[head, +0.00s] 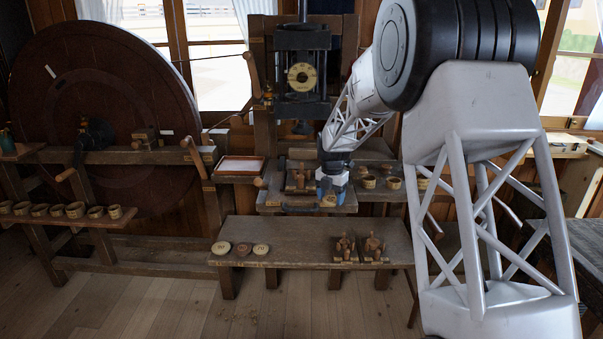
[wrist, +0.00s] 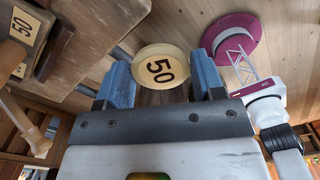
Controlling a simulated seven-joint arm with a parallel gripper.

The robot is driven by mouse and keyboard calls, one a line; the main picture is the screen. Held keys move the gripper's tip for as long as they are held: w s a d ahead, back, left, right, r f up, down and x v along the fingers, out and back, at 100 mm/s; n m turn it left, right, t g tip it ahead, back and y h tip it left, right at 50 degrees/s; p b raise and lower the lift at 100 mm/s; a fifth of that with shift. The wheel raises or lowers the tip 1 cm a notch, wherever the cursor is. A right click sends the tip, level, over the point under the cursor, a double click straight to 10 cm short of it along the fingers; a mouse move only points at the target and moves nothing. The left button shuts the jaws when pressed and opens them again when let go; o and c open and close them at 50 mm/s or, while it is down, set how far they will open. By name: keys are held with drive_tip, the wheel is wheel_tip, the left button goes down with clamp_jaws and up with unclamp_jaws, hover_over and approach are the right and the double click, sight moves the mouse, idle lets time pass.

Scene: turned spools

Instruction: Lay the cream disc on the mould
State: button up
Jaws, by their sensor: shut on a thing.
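The cream disc (wrist: 160,66), round with a "50" label, is between the two blue fingers of my gripper (wrist: 166,78), which is shut on it. In the head view my gripper (head: 331,188) holds the disc (head: 328,201) at the front of the press bench, clear of the low bench. A wooden block (head: 300,178) with short uprights sits just left of my gripper, below the press; it may be the mould, but I cannot tell for sure. In the wrist view a dark-edged wooden piece with a "50" label (wrist: 22,24) shows at the upper left, apart from the disc.
The press with a yellow dial (head: 302,77) hangs above. Small cups (head: 369,182) stand right of my gripper. The low bench (head: 300,234) carries three discs (head: 242,249) at left and two wooden stands (head: 345,247) at right; its middle is clear. A large wheel (head: 100,100) stands at left.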

drive_tip(key=w+a+r+n, duration=0.4)
drive_tip(key=a+r, duration=0.2)
drive_tip(key=a, duration=0.1)
drive_tip(key=shift+w+a+r, duration=0.2)
drive_tip(key=shift+r, duration=0.1)
hover_over(302, 171)
drive_tip(key=shift+s+f, duration=0.1)
drive_tip(key=shift+f, duration=0.65)
idle(0.3)
drive_tip(key=shift+f, duration=1.85)
drive_tip(key=shift+c, duration=0.4)
drive_tip(key=o, duration=1)
drive_tip(key=shift+c, duration=0.2)
drive_tip(key=shift+r, duration=0.15)
